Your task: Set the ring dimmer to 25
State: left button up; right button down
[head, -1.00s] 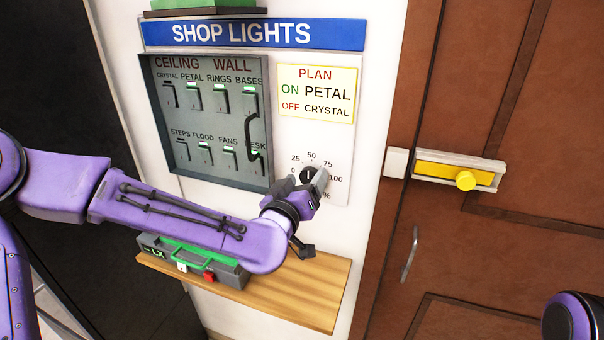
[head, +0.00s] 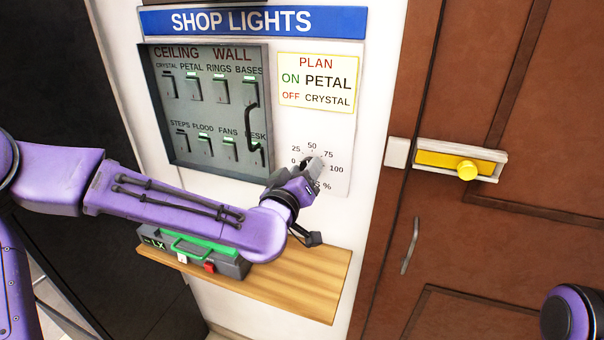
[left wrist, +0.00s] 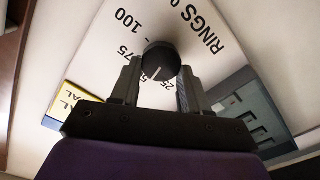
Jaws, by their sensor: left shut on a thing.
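The ring dimmer is a dark round knob (left wrist: 160,60) on a white scale plate (head: 335,184) marked 0, 25, 50, 75 and 100. In the left wrist view its pale pointer line lies roughly between the 50 and 25 marks, with the word RINGS beside the scale. My left gripper (left wrist: 158,82) is shut on the knob, one finger on each side. In the head view my left gripper (head: 307,172) covers most of the knob. My right gripper is out of view; only part of my right arm shows at the lower right.
A grey switch box (head: 178,110) with several labelled switches and a dark handle is left of the dimmer. A yellow plan card (head: 317,98) hangs above. Below is a wooden shelf (head: 300,285) with a grey-green device (head: 215,260). A brown door (head: 550,110) with a yellow-knobbed latch is right.

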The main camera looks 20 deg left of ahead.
pick_arm(q)
jog(key=shift+a+f+n+b, duration=0.15)
jog(key=shift+n+b, duration=0.7)
jog(key=shift+n, duration=1)
jog(key=shift+f+n+b, duration=0.1)
jog(key=shift+n+b, duration=0.75)
jog(key=shift+n, duration=1.3)
jog(key=o, duration=1.1)
jog(key=shift+c, duration=0.2)
